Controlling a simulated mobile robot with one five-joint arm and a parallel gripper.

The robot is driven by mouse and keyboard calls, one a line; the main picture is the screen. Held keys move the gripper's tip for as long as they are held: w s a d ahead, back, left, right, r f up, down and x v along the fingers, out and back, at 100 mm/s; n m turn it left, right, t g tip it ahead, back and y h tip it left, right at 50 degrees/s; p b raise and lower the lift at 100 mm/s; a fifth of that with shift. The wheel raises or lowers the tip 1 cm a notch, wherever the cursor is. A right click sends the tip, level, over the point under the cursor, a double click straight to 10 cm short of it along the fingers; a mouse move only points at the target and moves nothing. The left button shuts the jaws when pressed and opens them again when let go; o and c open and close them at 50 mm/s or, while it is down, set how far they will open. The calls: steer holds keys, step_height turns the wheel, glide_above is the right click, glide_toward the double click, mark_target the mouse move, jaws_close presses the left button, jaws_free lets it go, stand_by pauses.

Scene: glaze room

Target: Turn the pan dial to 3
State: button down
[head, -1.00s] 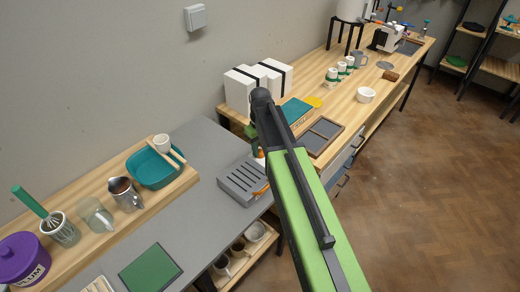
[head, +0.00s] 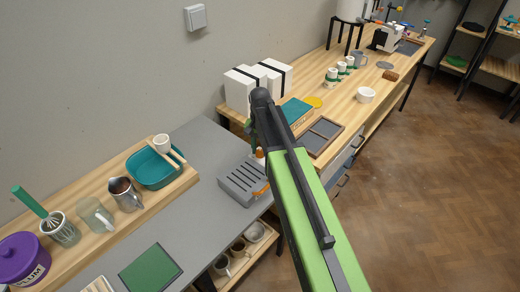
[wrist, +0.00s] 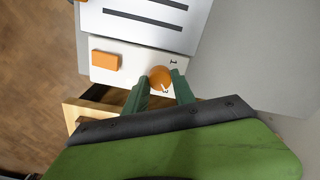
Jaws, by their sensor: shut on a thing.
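The grey slotted appliance (head: 236,186) stands on the grey bench in the head view. The wrist view shows its white front panel (wrist: 120,72) with an orange block-shaped part (wrist: 104,60) at left and a round orange dial (wrist: 160,76) at right. The dial has a white pointer mark that slants toward the lower right, close to a small figure partly hidden below it. Another figure shows at its upper right. My gripper (wrist: 159,86) is shut on the dial, one green finger on each side.
A wooden board with a teal basin (head: 152,169) and a metal pitcher (head: 125,194) lies to the left. White boxes (head: 258,84) stand behind the arm. A wooden bench with cups runs to the back right. Floor is open at right.

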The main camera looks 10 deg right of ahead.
mark_target(260, 152)
steer(key=shift+s+m, duration=0.1)
steer(key=shift+m, duration=1)
steer(key=c, duration=1)
jaws_free()
steer(key=shift+c, duration=0.2)
step_height(260, 152, up, 17)
steer(key=p, duration=1.7)
steer(key=shift+r, duration=0.15)
